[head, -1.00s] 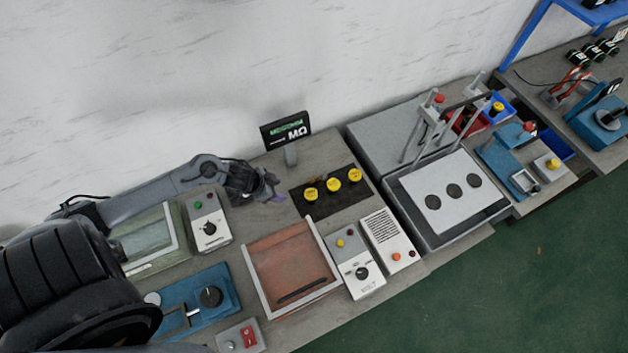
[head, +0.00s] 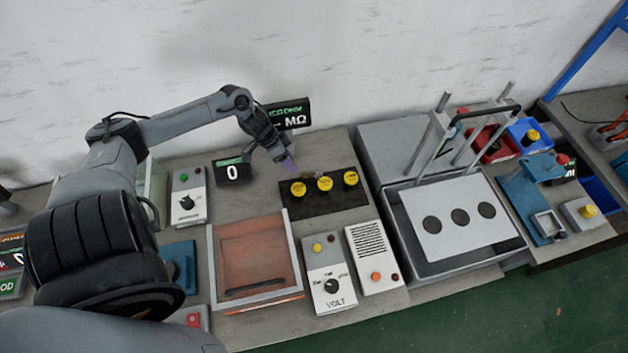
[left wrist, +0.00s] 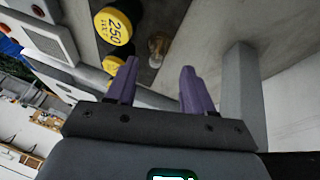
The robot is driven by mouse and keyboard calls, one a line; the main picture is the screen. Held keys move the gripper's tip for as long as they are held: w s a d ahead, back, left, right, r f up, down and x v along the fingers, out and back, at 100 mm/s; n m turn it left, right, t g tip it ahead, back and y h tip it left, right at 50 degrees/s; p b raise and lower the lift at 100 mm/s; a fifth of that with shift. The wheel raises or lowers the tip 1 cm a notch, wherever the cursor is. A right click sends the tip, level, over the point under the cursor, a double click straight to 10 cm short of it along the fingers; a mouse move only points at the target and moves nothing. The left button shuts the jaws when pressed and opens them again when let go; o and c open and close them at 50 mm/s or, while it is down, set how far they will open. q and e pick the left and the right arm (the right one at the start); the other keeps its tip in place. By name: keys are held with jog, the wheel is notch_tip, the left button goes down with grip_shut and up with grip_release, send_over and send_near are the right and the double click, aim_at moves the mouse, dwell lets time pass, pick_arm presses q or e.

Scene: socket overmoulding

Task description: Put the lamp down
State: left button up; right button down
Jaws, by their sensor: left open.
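My left gripper (head: 288,163) is just behind the left end of the black mat (head: 325,208). The left wrist view shows its two purple fingers (left wrist: 157,85) apart, with nothing between them. My right gripper is not in view.
Yellow-topped weights (head: 324,184) stand on the mat, close to my left gripper. A MΩ display (head: 290,115) stands behind it, and a small "0" display (head: 232,171) to its left. An orange-brown tray (head: 253,261) and a VOLT box (head: 329,275) are in front.

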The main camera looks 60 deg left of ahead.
aim_at(302, 175)
pick_arm(q)
jog(key=x, duration=0.3)
jog(key=shift+f+b, duration=0.25)
jog(key=shift+b, duration=0.1)
jog(key=shift+b+x, duration=0.5)
jog(key=shift+x, duration=1.75)
jog(key=shift+w+d+f, duration=0.3)
jog(key=shift+w+f, duration=0.1)
jog(key=shift+f, duration=0.2)
jog(key=shift+r, duration=0.1)
jog(key=c, duration=0.8)
